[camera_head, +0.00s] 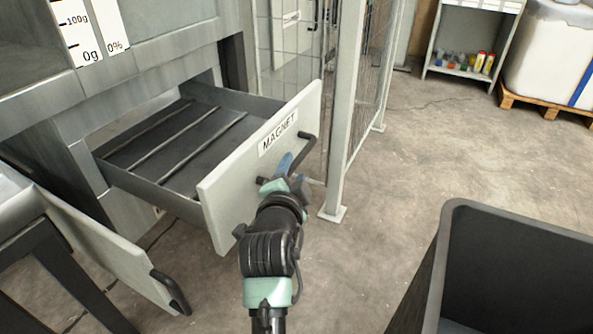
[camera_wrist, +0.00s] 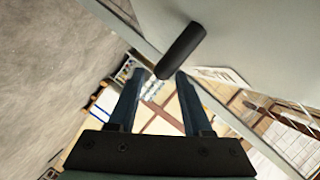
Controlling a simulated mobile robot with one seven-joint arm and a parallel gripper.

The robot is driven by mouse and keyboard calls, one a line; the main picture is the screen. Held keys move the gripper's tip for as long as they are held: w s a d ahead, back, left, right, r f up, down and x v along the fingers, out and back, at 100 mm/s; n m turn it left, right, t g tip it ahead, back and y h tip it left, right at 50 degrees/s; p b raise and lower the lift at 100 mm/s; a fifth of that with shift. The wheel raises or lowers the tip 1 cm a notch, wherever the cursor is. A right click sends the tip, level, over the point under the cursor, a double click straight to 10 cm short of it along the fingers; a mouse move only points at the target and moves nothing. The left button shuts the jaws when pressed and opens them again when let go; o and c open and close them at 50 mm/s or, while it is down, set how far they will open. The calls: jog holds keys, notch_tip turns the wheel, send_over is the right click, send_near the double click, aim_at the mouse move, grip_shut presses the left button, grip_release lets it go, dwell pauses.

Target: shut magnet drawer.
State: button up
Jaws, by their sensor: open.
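The magnet drawer (camera_head: 222,190) is pulled well out of its grey housing in the head view. Its pale front carries the label MAGNET, and its dark inside with long bars shows. The drawer's black handle (camera_head: 304,136) is on the front; its middle is partly hidden by my gripper (camera_head: 285,168). My gripper is at the drawer front, by the handle. In the wrist view my gripper (camera_wrist: 160,82) is open, and the end of the dark handle (camera_wrist: 182,48) appears between the two fingertips. I cannot tell whether they touch it.
A second pale front with a black handle (camera_head: 170,290) is at the lower left. A mesh fence post (camera_head: 346,110) stands close right of the drawer. A large black bin (camera_head: 445,250) stands at the lower right. Open concrete floor lies between the post and the bin.

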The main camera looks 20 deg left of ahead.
aim_at(295, 167)
jog(key=shift+b+x, duration=1)
jog(key=shift+x, duration=1.25)
grip_shut()
